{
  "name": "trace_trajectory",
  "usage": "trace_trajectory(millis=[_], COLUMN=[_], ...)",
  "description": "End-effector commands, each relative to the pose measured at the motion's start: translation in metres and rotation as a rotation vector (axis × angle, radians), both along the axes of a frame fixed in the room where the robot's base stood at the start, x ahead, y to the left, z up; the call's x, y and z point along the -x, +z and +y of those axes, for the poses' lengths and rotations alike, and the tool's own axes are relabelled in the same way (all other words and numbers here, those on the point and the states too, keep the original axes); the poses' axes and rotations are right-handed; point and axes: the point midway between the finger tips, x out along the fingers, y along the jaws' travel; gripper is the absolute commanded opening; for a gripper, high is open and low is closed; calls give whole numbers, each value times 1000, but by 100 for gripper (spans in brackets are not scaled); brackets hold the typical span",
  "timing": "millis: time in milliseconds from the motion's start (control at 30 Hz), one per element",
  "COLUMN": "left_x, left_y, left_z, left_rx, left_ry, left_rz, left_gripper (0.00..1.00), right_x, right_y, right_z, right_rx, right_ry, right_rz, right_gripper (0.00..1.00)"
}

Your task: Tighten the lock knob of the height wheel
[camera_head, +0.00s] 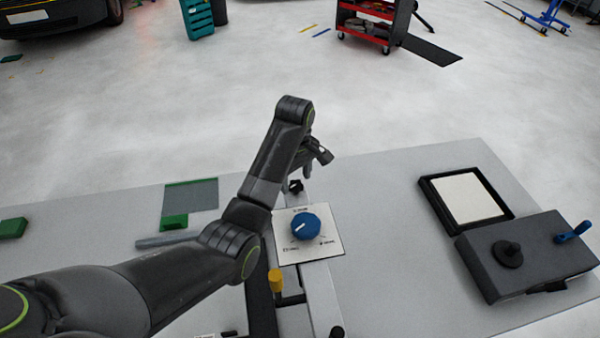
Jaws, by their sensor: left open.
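A blue round knob (305,226) with a white pointer line sits on a white labelled plate (318,250) near the middle of the table. A small black lobed knob (295,186) stands just behind that plate, partly hidden by my left arm. I cannot tell for sure which one is the lock knob, or which part is the height wheel. My left gripper (316,165) is open, pointing down above and slightly right of the black knob; no contact shows and nothing is seen between its fingers. My right gripper is out of view.
A yellow-capped post (276,281) stands in front of the plate. A dark box (528,256) with a black knob and blue handle is at the right, by a black-framed tray (427,183). A green-edged grey sheet (190,196) lies left. The table right of the plate is clear.

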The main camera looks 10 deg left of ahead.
Motion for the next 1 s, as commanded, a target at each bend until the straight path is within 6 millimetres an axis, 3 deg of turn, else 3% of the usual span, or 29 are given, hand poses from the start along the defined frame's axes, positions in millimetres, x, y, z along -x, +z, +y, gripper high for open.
trace_trajectory(millis=[400, 733, 1000], left_x=[4, 3, 3], left_y=[-10, -9, -9], left_z=[1, 1, 1], left_rx=[1, 0, 1], left_ry=[3, 3, -22], left_rz=[-1, -2, -2], left_gripper=[57, 15, 12], right_x=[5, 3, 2], right_y=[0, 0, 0], right_z=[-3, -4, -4], right_rx=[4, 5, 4], right_ry=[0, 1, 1], right_rz=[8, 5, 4], right_gripper=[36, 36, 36])
